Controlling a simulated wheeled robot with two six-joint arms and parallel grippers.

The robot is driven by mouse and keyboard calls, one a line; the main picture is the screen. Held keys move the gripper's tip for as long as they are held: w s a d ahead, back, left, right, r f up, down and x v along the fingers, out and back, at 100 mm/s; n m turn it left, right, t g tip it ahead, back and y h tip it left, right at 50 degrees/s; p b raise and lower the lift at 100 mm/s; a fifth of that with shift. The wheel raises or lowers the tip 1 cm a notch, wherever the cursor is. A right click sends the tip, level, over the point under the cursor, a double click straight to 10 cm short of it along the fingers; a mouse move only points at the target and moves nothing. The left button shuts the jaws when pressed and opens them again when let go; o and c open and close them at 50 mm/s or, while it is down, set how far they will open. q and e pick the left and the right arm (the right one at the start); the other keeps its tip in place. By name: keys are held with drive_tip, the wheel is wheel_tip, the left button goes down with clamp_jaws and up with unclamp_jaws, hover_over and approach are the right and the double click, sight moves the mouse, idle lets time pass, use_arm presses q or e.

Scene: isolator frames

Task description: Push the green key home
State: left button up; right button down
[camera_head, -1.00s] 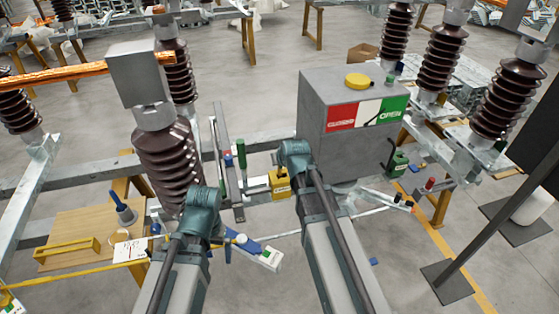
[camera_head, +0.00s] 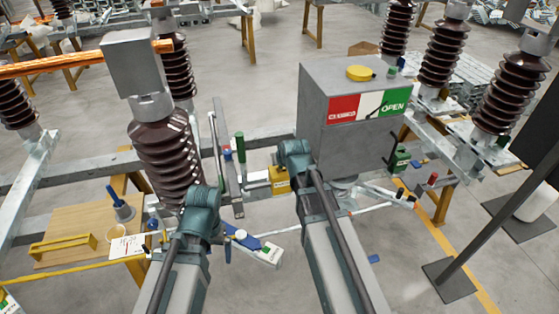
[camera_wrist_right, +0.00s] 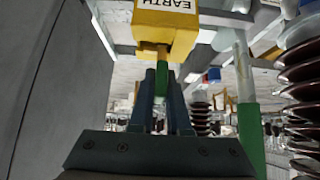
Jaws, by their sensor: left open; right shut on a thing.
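A yellow interlock box marked EARTH (camera_wrist_right: 166,28) fills the top of the right wrist view. It also shows in the head view (camera_head: 280,180), left of the grey cabinet. The green key (camera_wrist_right: 161,76) is directly below the box, with a short yellow stem between them. My right gripper (camera_wrist_right: 161,84) is shut on the green key, its blue fingers on either side. How deep the key sits in the box cannot be told. In the head view my right arm hides this gripper. My left gripper (camera_head: 228,243) is open, largely hidden by its arm, and away from the box.
The grey cabinet (camera_head: 350,150) with CLOSED and OPEN labels stands close right of the box. A green-handled rod (camera_wrist_right: 250,135) is close by on the right in the wrist view. A brown insulator (camera_head: 165,150) and a wooden bench (camera_head: 65,215) are on the left.

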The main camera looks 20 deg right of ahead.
drive_tip(key=shift+f+b, duration=0.55)
drive_tip(key=shift+f, duration=0.05)
drive_tip(key=c, duration=0.8)
unclamp_jaws()
